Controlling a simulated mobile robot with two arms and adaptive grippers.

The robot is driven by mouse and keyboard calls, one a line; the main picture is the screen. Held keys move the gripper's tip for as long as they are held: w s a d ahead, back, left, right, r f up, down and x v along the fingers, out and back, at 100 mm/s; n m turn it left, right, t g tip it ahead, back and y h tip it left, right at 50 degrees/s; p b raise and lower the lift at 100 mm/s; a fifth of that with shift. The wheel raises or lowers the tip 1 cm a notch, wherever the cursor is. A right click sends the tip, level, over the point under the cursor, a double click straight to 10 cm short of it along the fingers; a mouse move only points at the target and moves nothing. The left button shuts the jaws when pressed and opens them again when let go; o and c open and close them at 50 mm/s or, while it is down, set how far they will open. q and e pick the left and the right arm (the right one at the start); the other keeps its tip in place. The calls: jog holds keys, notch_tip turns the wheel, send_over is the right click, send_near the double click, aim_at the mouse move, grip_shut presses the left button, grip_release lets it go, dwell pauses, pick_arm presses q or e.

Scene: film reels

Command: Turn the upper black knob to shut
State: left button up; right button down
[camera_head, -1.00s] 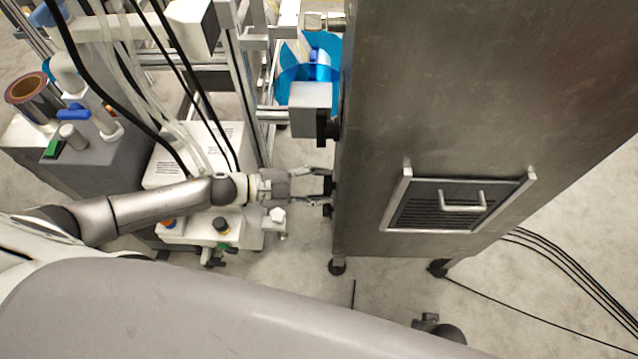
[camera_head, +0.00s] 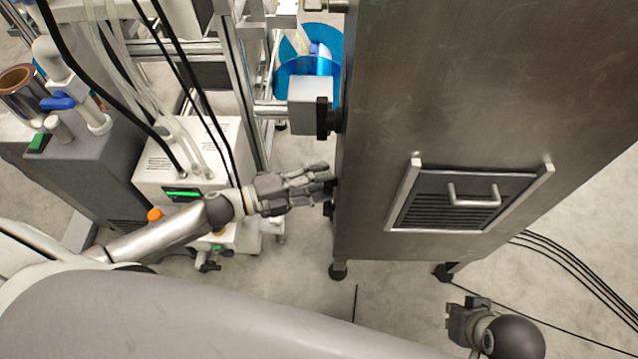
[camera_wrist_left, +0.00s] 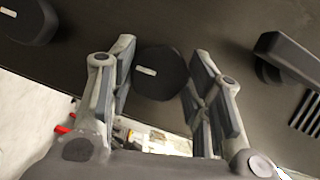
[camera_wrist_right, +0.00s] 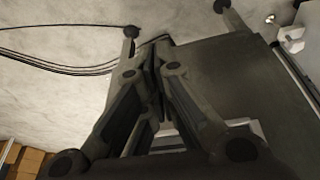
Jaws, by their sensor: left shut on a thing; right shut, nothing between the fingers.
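Black round knobs sit on the side face of the tall steel cabinet (camera_head: 470,90). In the left wrist view one black knob (camera_wrist_left: 160,72) with a small white mark lies between the fingers of my left gripper (camera_wrist_left: 158,85), which is shut on it. A second black knob (camera_wrist_left: 32,20) with a similar mark shows at the upper left. My right gripper (camera_wrist_right: 155,55) is shut and empty, away from the knobs.
A black handle (camera_wrist_left: 290,58) juts from the cabinet face close to my left gripper. A grey box with a black part (camera_head: 310,105) stands above it. A vented panel with handle (camera_head: 468,198) is on the cabinet front. Cables (camera_head: 575,265) lie on the floor at right.

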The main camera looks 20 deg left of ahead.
pick_arm(q)
jog(key=shift+m+b, duration=0.3)
jog(key=shift+m, duration=0.1)
pick_arm(e)
jog(key=shift+s+r, duration=0.35)
jog(key=shift+r, duration=0.3)
pick_arm(q)
jog(key=o, duration=1)
jog(key=f+v, duration=0.1)
jog(key=v, duration=1.1)
jog(key=shift+r, duration=0.25)
